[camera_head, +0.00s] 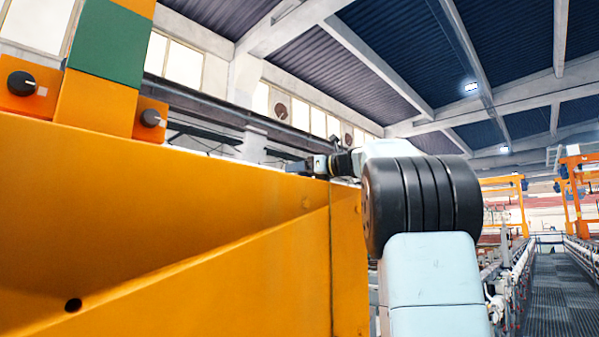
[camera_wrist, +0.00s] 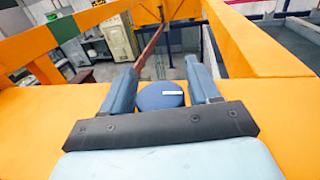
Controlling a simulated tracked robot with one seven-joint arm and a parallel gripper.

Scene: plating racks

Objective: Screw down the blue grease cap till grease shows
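The blue grease cap (camera_wrist: 160,98) is a round, dark blue disc with a white mark on its top. It sits on the orange surface in the wrist view. My gripper (camera_wrist: 160,78) is open, with one blue-grey finger on each side of the cap. No grease is visible around the cap. In the head view my gripper (camera_head: 312,164) is small, over the top edge of the orange frame, and the cap is not visible there.
The large orange frame (camera_head: 200,220) fills the left of the head view. Dark knobs (camera_head: 21,84) stand on its left end. A long grated walkway (camera_head: 558,290) runs away at the right. In the wrist view, orange beams (camera_wrist: 265,45) surround the work area and cabinets (camera_wrist: 118,38) stand below.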

